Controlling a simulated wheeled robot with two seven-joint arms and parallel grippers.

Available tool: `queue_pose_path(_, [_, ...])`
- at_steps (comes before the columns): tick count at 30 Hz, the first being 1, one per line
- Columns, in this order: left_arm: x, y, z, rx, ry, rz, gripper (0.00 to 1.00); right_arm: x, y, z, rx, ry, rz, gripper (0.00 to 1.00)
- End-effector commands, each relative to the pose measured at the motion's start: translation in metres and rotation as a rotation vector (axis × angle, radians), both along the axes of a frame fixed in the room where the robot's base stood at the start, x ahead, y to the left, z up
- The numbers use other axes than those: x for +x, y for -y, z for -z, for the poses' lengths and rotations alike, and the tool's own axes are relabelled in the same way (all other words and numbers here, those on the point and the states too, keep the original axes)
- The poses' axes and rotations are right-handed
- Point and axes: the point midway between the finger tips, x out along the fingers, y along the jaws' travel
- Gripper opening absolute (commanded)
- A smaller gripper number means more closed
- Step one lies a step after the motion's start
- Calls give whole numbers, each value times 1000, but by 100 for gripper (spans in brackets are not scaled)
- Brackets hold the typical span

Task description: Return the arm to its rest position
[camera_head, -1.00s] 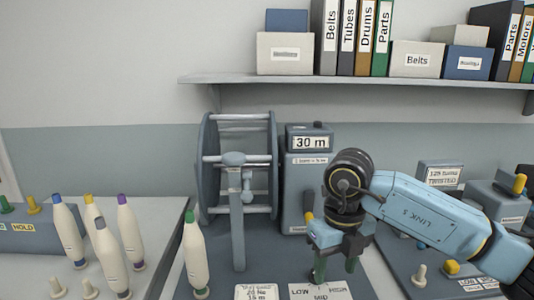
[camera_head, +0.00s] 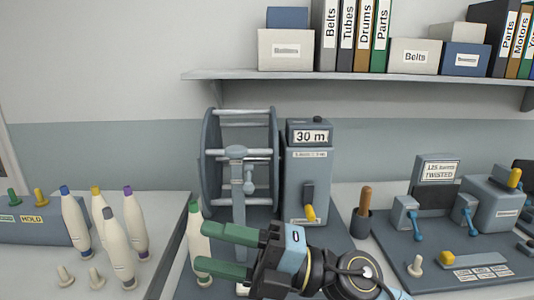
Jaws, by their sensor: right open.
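My right gripper (camera_head: 226,252) is in the lower middle of the head view, its two green fingers pointing left and spread apart with nothing between them. Its arm comes in from the bottom right. A cream bobbin with a green tip (camera_head: 199,243) stands upright on the dark mat just behind the fingers, which cover part of it. I cannot tell whether they touch it. The wire reel (camera_head: 239,165) and the grey unit reading 30 m (camera_head: 308,170) stand behind the gripper. My left gripper is not in view.
Several cream bobbins (camera_head: 109,240) and pegs (camera_head: 65,276) stand on the left bench. A HOLD box (camera_head: 40,229) is behind them. At right are a wooden-handled tool in a cup (camera_head: 361,222) and a TWISTED tester (camera_head: 437,172). A shelf (camera_head: 350,75) holds boxes and binders.

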Motion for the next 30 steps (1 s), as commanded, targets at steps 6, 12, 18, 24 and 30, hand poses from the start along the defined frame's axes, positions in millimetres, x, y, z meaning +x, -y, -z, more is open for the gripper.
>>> queue_pose_path(6, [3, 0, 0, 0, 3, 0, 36, 49, 69, -16, 434, -384, 372, 52])
queue_pose_path(12, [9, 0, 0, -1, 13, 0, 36, 83, 156, 48, 653, -811, 772, 52])
queue_pose_path(18, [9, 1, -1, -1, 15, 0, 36, 57, 230, 163, 680, -1295, 1170, 52])
queue_pose_path(24, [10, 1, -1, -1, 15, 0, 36, -22, 269, 261, 539, -1739, 1467, 52])
queue_pose_path(30, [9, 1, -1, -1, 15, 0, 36, -100, 280, 308, 352, -2042, 1617, 52])
